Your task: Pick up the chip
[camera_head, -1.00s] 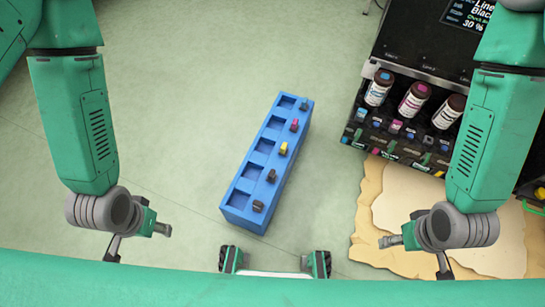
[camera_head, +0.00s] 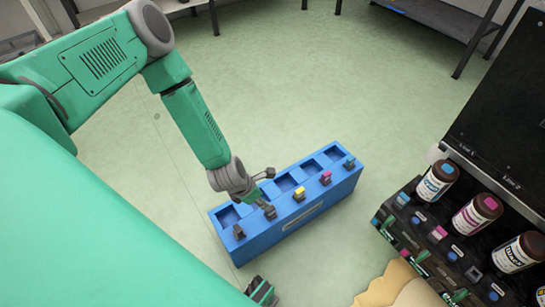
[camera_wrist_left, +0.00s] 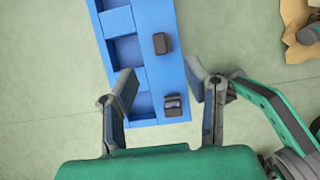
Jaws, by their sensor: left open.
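The blue rack (camera_head: 290,222) stands on the floor with a row of small chips along one side: a dark chip (camera_head: 239,232), a grey-brown chip (camera_head: 269,213), a yellow chip (camera_head: 299,194), a magenta chip (camera_head: 326,178) and a cyan chip (camera_head: 349,163). My left gripper (camera_head: 262,190) hangs over the near part of the rack. In the left wrist view the gripper (camera_wrist_left: 165,88) is open and empty. One dark chip (camera_wrist_left: 173,105) at the rack's end shows between its fingers, and another (camera_wrist_left: 161,43) lies farther ahead.
A black ink station with labelled bottles (camera_head: 477,215) and several small blocks stands on the right. Torn tan sheet material (camera_head: 395,290) lies on the floor near it. Open green floor (camera_head: 320,80) lies behind the rack; table legs stand at the back.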

